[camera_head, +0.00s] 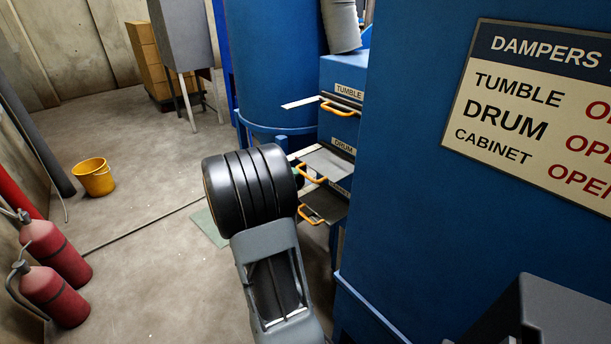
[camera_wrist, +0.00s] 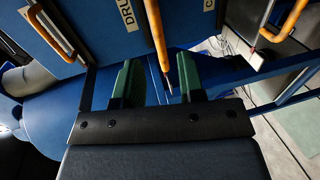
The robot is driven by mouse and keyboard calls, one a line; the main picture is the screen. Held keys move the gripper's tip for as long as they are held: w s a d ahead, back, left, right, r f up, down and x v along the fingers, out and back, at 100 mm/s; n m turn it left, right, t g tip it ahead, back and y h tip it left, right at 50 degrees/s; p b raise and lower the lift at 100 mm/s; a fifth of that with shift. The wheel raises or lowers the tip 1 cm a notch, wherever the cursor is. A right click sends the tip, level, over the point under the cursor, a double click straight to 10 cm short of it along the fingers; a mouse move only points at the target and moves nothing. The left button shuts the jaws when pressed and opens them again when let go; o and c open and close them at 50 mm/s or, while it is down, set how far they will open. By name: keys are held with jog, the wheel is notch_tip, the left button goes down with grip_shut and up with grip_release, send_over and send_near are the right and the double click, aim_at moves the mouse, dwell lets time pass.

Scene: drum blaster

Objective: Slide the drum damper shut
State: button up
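The drum damper is a flat grey plate (camera_head: 327,162) standing out of the blue housing under the DRUM label (camera_head: 343,146). Its orange handle (camera_head: 312,175) is at the plate's front edge. In the wrist view an orange handle (camera_wrist: 156,32) runs down between my gripper's (camera_wrist: 157,70) two green fingers, near the DRUM label (camera_wrist: 127,14). The fingers are apart, with visible gaps on both sides of the handle, so it is not clamped. In the head view my dark wrist hides most of the gripper; only a bit of green shows beside the drum handle.
The tumble damper's orange handle (camera_head: 340,108) is above and the cabinet damper's (camera_head: 309,214) is below, both close by. A blue cabinet with a dampers sign (camera_head: 510,120) stands at right. Fire extinguishers (camera_head: 52,250) and a yellow bucket (camera_head: 93,176) stand on the floor at left.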

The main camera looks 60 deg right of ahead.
aim_at(304, 175)
jog(key=shift+x, duration=2.95)
grip_shut()
